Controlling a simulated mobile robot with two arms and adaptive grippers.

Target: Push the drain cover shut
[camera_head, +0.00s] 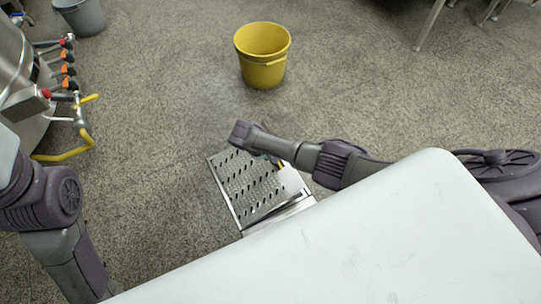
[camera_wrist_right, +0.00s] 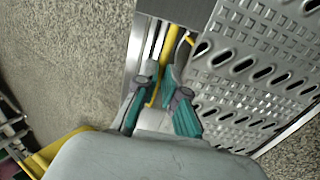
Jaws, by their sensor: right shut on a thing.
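The drain cover (camera_head: 245,185) is a silver perforated metal plate at the middle of the floor in the head view. It looks raised from its frame (camera_head: 280,212) along the lower right side. It fills the right of the right wrist view (camera_wrist_right: 262,75). My right gripper (camera_wrist_right: 162,108) is at the cover's edge, its teal fingers beside a narrow opening with yellow parts in it. The fingers are shut on what seems to be the cover's edge, though the contact is partly hidden. In the head view my right wrist hides them. My left gripper is out of view.
A yellow bucket (camera_head: 262,70) stands on the floor beyond the cover. A grey bucket (camera_head: 82,14) and a steel machine with a yellow hose (camera_head: 68,154) are at the left. Table legs (camera_head: 430,25) stand at the top right. The floor around the cover is clear.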

